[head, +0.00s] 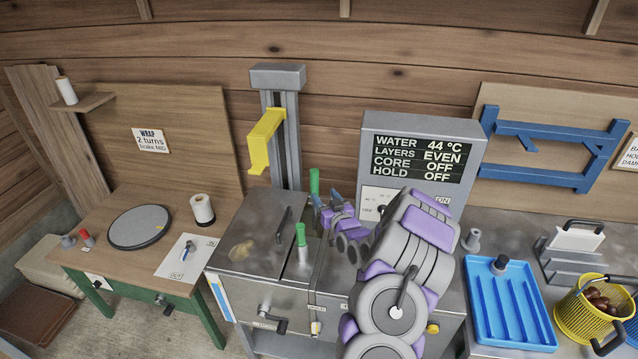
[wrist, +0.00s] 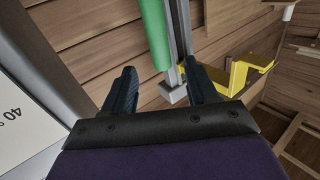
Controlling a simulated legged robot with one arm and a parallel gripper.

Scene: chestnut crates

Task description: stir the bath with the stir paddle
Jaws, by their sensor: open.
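The bath is a steel tank (head: 240,262) with a grey lid (head: 246,240) over its left part; my arm hides much of its right part. Two upright green handles rise from it: a farther one (head: 314,181) just behind my gripper and a nearer one (head: 301,235) in front. Which belongs to the stir paddle I cannot tell. My gripper (head: 327,200) is open above the bath. In the wrist view a green handle (wrist: 155,35) stands just beyond the gap between the fingertips (wrist: 160,72); I see no contact.
A display panel (head: 365,128) stands behind the bath, reading water 44 °C, layers even. A yellow bracket (head: 262,140) hangs on a post (head: 289,170) behind. A blue tray (head: 488,335) and yellow basket (head: 575,322) are right; a wooden bench (head: 110,265) is left.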

